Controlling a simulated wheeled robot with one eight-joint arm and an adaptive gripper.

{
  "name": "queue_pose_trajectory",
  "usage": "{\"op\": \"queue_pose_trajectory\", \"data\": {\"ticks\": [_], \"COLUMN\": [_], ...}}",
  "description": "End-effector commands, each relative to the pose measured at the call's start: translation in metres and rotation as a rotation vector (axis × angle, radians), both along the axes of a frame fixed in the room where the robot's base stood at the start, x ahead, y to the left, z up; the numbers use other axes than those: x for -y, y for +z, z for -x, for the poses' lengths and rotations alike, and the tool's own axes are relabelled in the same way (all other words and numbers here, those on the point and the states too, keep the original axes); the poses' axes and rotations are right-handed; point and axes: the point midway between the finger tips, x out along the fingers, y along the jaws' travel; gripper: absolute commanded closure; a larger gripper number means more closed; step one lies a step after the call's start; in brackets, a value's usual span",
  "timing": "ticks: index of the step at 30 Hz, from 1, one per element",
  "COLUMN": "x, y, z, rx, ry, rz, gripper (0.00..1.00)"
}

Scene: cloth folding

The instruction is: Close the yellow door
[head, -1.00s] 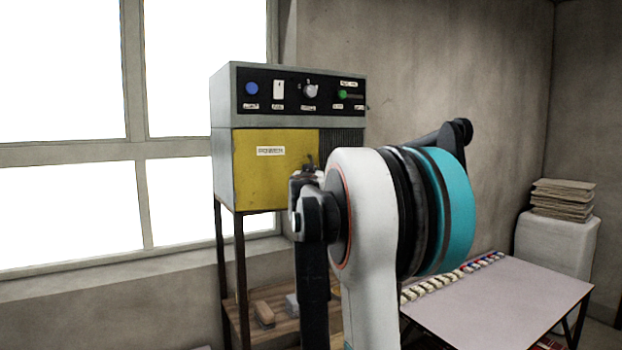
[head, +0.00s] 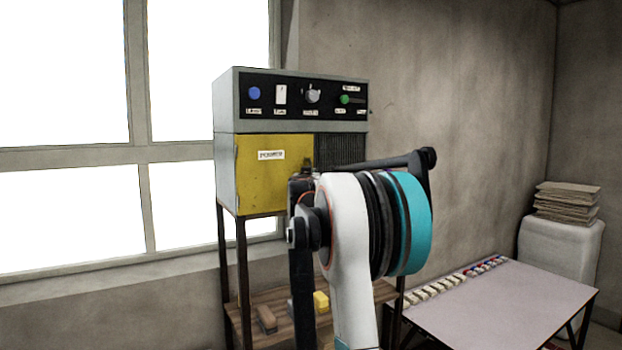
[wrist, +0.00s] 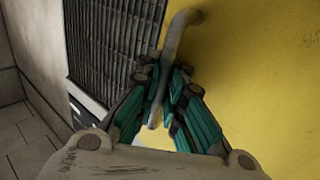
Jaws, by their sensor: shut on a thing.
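The yellow door (head: 272,180) with a small white label is on the front of a grey cabinet (head: 226,170), left of a dark grille. In the head view it looks about flush with the cabinet front; a small gap cannot be ruled out. In the wrist view the door (wrist: 265,60) fills the right side, and its pale bar handle (wrist: 178,35) runs down between my fingers. My gripper (wrist: 165,97) has teal fingers shut around the handle's lower part. In the head view my arm hides most of the gripper and the handle.
A black panel (head: 300,97) with knobs and buttons is above the door. Below the cabinet, a wooden shelf (head: 280,298) holds several small blocks. A low table (head: 505,305) stands at the right, and a window (head: 70,215) is at the left.

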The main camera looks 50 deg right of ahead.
Motion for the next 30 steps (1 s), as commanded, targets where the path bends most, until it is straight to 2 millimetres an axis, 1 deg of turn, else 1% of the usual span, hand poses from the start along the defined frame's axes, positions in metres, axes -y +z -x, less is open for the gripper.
{"op": "queue_pose_trajectory", "data": {"ticks": [1, 2, 11, 16, 20, 30], "x": [-0.002, -0.002, -0.001, -0.008, -0.022, -0.074], "y": [0.0, 0.0, 0.0, 0.0, 0.0, 0.0], "z": [-0.001, -0.001, -0.001, 0.004, 0.014, 0.048], "rx": [0.001, 0.001, 0.0, 0.0, 0.0, 0.0], "ry": [0.004, 0.004, 0.002, 0.002, 0.003, 0.003], "rz": [-0.001, -0.001, 0.0, 0.0, 0.0, 0.0], "gripper": [0.89, 0.82, 0.82, 0.82, 0.82, 0.82]}}
